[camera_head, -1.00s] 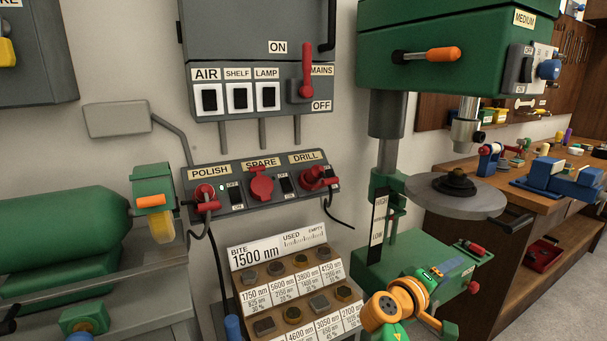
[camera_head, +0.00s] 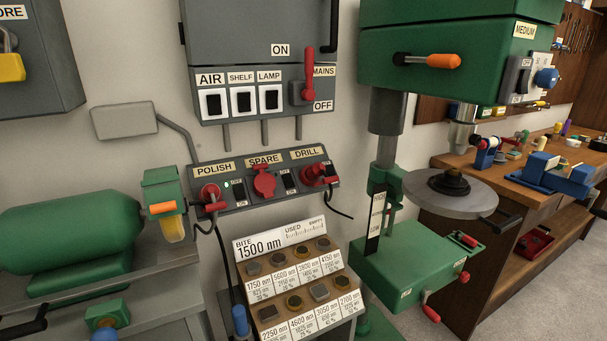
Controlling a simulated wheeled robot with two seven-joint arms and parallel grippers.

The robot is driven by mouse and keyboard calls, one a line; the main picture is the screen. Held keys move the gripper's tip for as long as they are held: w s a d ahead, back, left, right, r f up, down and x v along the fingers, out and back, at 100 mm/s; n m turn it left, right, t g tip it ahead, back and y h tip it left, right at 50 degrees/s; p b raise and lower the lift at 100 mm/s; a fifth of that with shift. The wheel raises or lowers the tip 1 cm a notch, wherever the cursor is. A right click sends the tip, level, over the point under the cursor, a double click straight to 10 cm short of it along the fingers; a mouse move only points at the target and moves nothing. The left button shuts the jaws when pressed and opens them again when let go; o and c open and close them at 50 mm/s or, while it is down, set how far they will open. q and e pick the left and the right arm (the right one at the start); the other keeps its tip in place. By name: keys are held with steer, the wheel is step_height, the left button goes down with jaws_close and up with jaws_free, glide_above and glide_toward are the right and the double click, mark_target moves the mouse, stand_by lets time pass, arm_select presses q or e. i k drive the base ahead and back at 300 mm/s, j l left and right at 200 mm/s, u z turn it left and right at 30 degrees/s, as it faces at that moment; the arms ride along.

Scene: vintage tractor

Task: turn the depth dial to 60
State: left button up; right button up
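No dial that I can read as a depth dial shows. The green drill press (camera_head: 440,60) stands right of centre, with an orange-tipped lever (camera_head: 430,60) on its front. A blue knob (camera_head: 546,78) sits on a pale plate on the right side of its head, beside a dark switch (camera_head: 523,80); any scale there is too small to read. A dark and white scale strip (camera_head: 377,222) stands upright by the column, its lettering mostly unreadable. Neither of my grippers is in view.
A round drill table (camera_head: 440,205) juts out above the green base (camera_head: 412,265), which has a red-handled crank (camera_head: 430,312). A stepped rack of bits (camera_head: 300,285) stands left of it. A wooden workbench (camera_head: 520,190) is at right; the floor in front is clear.

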mark_target(548, 78)
steer(key=l+z, duration=0.15)
steer(key=z, duration=0.95)
steer(key=k+l, duration=0.05)
